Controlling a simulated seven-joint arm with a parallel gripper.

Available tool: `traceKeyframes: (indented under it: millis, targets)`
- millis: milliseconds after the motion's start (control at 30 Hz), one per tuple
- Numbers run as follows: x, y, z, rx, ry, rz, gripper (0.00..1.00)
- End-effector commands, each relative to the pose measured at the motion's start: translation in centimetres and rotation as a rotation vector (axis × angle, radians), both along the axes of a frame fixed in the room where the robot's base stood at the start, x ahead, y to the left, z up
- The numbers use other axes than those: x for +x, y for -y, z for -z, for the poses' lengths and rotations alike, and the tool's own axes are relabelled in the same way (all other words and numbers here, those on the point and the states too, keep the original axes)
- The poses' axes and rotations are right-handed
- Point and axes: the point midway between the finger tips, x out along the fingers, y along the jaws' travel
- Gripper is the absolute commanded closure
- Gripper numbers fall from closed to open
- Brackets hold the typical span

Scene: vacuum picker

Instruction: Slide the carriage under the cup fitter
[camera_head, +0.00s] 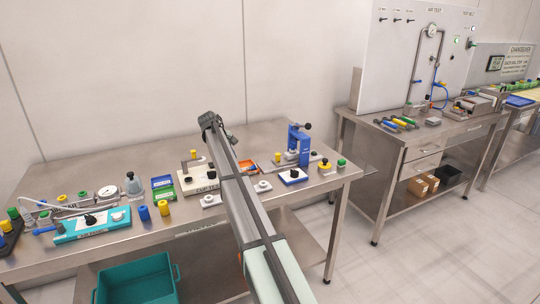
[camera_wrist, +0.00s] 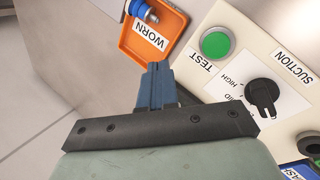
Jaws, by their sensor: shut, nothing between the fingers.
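A blue upright press with a black handle (camera_head: 298,142), which looks like the cup fitter, stands at the right end of the near bench. A small yellow-topped piece (camera_head: 277,158) sits just left of it on a low base; I cannot tell for sure whether this is the carriage. My gripper (camera_wrist: 158,72) shows in the wrist view, its blue fingers shut and empty. They are above the gap between an orange WORN tray (camera_wrist: 133,38) and a cream panel (camera_wrist: 258,62).
The cream panel carries a green TEST button (camera_wrist: 216,43) and a black suction knob (camera_wrist: 262,92). A blue plate with a black knob (camera_head: 293,176) lies at the bench front. A teal fixture (camera_head: 92,224) is at left; a teal bin (camera_head: 138,280) stands below.

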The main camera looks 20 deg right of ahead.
Motion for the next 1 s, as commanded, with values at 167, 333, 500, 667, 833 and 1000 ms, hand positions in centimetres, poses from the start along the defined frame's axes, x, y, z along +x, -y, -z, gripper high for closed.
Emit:
traceKeyframes:
  millis: [167,333,500,667,833,1000]
  targets:
    - [-0.7,3.9,-2.1,-0.246,-0.217,-0.215,1.0]
    - [-1.6,5.9,-3.9,-0.385,-0.442,-0.412,1.0]
    - [-2.0,6.2,-4.3,-0.407,-0.592,-0.576,1.0]
    - [-2.0,6.2,-4.2,-0.407,-0.653,-0.66,1.0]
    - [-2.0,6.8,-3.6,-0.406,-0.667,-0.679,1.0]
    - [-2.0,8.5,-2.1,-0.406,-0.666,-0.677,1.0]
